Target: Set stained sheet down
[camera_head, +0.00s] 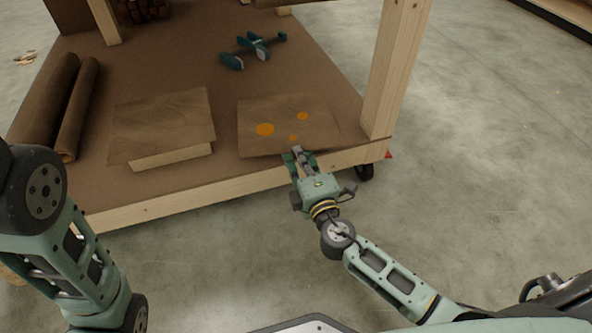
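The stained sheet (262,112) is a brown sheet with several orange spots. It lies at or just above the front right part of the low wooden shelf (195,63). My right gripper (298,154) is at the sheet's front edge, with its fingers close together there. I cannot tell whether the fingers still pinch the edge. My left arm (75,240) comes in at the left, and its gripper is out of view.
A plain brown sheet (165,118) lies left of the stained one on a light wooden block (172,157). Brown rolls (62,105) lie at the shelf's left. A teal clamp-like tool (254,50) lies behind. A wooden post (393,75) stands at the right corner.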

